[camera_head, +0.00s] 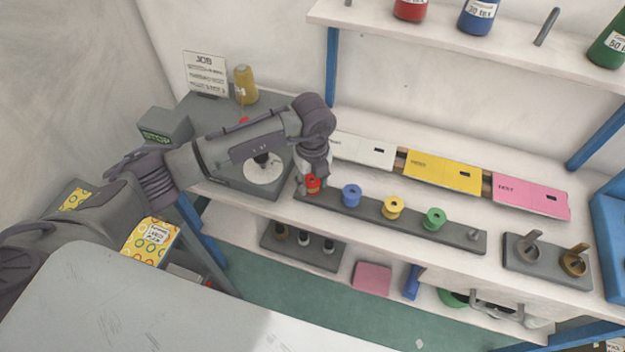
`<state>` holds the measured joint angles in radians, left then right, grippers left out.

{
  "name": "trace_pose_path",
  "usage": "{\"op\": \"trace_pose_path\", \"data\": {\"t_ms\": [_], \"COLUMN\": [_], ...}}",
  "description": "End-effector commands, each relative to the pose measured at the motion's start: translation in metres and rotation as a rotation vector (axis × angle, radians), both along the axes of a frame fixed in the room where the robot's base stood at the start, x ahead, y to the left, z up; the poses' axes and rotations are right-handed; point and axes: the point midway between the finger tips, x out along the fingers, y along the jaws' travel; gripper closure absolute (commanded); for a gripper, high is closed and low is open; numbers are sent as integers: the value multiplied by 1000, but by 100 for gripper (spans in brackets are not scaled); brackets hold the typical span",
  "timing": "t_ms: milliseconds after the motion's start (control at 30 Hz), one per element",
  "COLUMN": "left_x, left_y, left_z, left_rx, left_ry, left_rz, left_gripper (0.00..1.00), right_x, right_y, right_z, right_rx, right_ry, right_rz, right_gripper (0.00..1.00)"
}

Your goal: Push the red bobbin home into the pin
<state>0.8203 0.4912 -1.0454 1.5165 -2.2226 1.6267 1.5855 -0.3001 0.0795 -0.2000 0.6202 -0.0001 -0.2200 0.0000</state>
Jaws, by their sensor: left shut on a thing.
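The red bobbin (313,184) is at the left end of a long dark grey pin rail (371,209) on the white shelf. My left gripper (313,178) is over it, shut on it from above, and hides much of it. The pin beneath the red bobbin is hidden, so I cannot tell how far down it sits. To its right along the rail are a blue bobbin (351,194), a yellow bobbin (392,207) and a green bobbin (434,219). A bare grey pin (474,235) stands at the right end. My right gripper is not in view.
White, yellow (442,172) and pink (530,195) boxes line the back of the shelf. A plate with two pegs (546,263) stands at the right. A grey machine (228,167) with a round white disc is at left. A job sign (206,74) and yellow cone (245,86) stand behind.

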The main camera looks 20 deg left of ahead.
Motion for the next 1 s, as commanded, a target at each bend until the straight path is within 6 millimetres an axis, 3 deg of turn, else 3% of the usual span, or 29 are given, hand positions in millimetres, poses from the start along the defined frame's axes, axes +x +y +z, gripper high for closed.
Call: {"op": "trace_pose_path", "data": {"t_ms": [67,100,267,667,767,1000], "left_x": [0,0,0,0,1,1], "left_y": [0,0,0,0,0,0], "left_z": [0,0,0,6,19,70], "left_rx": [0,0,0,-1,-1,-2], "left_ry": [0,0,0,-1,-3,-4], "left_rz": [0,0,0,-1,-1,-1], "left_gripper": [100,55,29,28,28,28], "right_x": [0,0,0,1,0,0], "right_y": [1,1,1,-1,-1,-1], "right_z": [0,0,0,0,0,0], "right_rx": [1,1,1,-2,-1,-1], "right_ry": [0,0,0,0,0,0], "right_rz": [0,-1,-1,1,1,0], "right_gripper": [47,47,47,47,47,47]}}
